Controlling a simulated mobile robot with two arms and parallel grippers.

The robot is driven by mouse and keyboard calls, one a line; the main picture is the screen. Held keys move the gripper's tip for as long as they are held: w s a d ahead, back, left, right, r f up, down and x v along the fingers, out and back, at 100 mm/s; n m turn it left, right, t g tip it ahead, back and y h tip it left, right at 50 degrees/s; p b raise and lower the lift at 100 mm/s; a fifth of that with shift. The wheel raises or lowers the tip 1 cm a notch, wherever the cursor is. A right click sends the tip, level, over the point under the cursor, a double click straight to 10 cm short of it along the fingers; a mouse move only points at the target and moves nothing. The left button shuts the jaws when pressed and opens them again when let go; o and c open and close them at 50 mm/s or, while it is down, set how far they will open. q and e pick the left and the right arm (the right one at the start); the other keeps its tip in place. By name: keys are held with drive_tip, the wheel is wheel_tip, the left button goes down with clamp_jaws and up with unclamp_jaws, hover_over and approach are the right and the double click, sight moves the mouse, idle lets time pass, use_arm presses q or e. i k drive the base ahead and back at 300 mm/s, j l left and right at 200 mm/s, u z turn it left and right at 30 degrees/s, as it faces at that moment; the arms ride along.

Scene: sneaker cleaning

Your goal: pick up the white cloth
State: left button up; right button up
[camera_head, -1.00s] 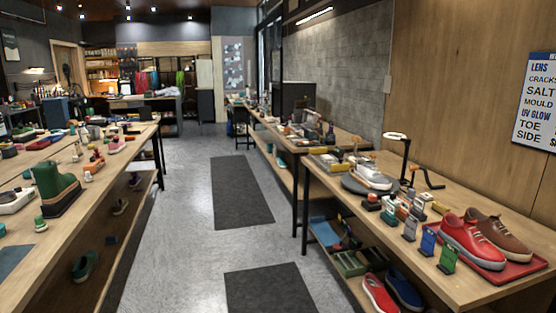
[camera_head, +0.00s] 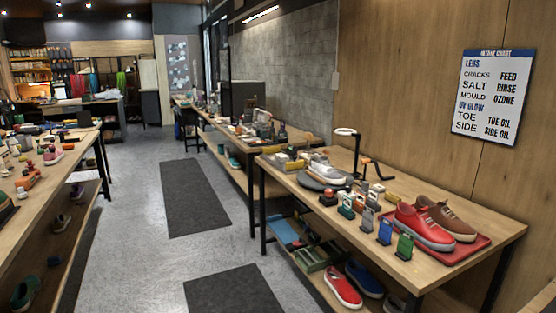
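I cannot make out a white cloth for certain. A small pale heap (camera_head: 107,94) lies on the desk at the far back left, too small to tell what it is. Neither of my grippers shows in the head view. On the right workbench (camera_head: 470,262), a red sneaker (camera_head: 422,228) and a brown shoe (camera_head: 446,218) stand on a red tray (camera_head: 462,250). A white and grey sneaker (camera_head: 326,172) sits on a round grey stand (camera_head: 312,182) at the bench's back left.
Several small bottles and blocks, a blue stand (camera_head: 385,232) and a green stand (camera_head: 404,246) line the bench's front. A lamp (camera_head: 346,133) rises behind. Another long table (camera_head: 30,200) is at left. The grey aisle with dark mats (camera_head: 194,197) is clear.

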sight(281, 158)
drive_tip(key=i+u, duration=0.4)
drive_tip(key=i, duration=1.6)
drive_tip(key=i+j+z, duration=0.1)
drive_tip(key=i+z, duration=0.3)
drive_tip(key=i+j+z, duration=0.4)
drive_tip(key=i, duration=0.15)
drive_tip(key=i+j+z, duration=0.35)
drive_tip(key=i+l, duration=0.05)
